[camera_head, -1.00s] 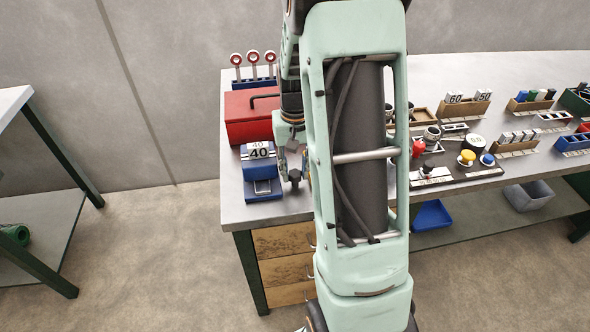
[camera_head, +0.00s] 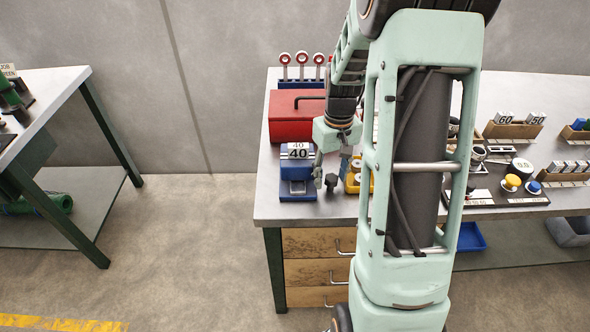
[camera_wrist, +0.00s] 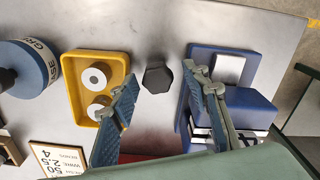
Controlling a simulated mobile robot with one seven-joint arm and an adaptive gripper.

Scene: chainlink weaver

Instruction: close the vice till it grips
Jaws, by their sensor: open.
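I cannot tell for certain which thing is the vice. A green and dark device (camera_head: 14,96), perhaps a vice, is cut off at the left edge of the head view, on the left bench. My gripper (camera_head: 332,172) is open and empty, pointing down over the right bench. A black knob (camera_head: 331,183) stands there; in the wrist view the knob (camera_wrist: 158,77) shows between the fingertips (camera_wrist: 160,74), apart from both. A blue block with a silver plate (camera_wrist: 229,68) lies right of it; in the head view this blue block (camera_head: 297,190) bears a "40" sign.
A yellow tray (camera_wrist: 76,70) with two round pieces lies left of the knob, beside a blue grease pot (camera_wrist: 25,66). A red toolbox (camera_head: 293,128) stands behind. A dark board (camera_head: 482,196) with coloured buttons lies right. Floor between the benches is clear.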

